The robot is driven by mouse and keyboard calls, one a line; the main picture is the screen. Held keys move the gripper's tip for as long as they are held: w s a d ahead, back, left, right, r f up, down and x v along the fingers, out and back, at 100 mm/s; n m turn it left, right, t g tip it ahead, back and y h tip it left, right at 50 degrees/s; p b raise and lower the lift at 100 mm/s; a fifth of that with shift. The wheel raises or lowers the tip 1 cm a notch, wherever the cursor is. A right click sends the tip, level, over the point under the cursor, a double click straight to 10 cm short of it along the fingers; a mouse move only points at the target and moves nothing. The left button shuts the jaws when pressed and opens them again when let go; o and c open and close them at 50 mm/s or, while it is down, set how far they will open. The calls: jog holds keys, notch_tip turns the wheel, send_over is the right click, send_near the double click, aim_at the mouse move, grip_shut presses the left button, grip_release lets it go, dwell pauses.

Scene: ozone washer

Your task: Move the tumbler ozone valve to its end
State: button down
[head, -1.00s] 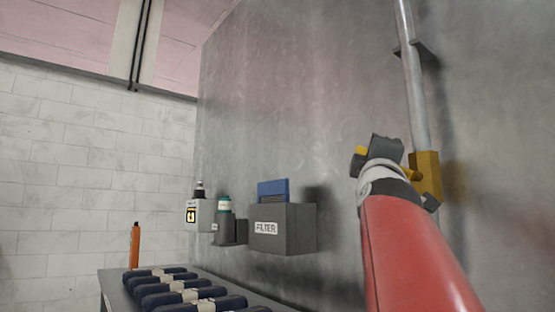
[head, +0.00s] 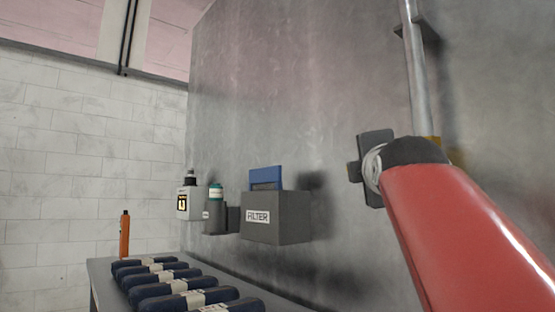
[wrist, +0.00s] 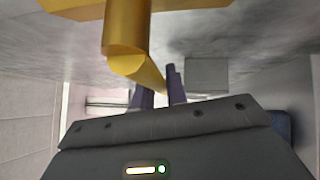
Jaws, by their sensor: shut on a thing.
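The tumbler ozone valve is yellow and sits on the pipe at the wall. In the head view my arm hides most of it, and only a bit of its yellow body (head: 436,142) shows. In the wrist view its thick yellow stem (wrist: 127,28) comes down from the top, and a thinner yellow lever (wrist: 143,73) slants to the lower right. My gripper (wrist: 159,88) is shut on the end of this lever, with one dark purple finger on each side. In the head view my gripper's dark body (head: 376,150) is close to the wall; its fingers are hidden there.
A vertical metal pipe (head: 415,75) runs up the grey wall above the valve. To the left, a grey filter box (head: 285,225) with a blue filter (head: 265,178) is mounted on the wall. Below, a table holds several dark rolls (head: 165,285) and an orange bottle (head: 125,235).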

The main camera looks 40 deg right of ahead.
jog(key=shift+w+f, duration=0.15)
jog(key=shift+f, duration=0.05)
dwell(0.3)
jog(key=c, duration=1.4)
grip_release()
jog(key=shift+a, duration=0.1)
jog(key=b+v, duration=0.1)
jog(key=v, duration=0.7)
jog(key=shift+b, duration=0.35)
jog(key=shift+r, duration=0.1)
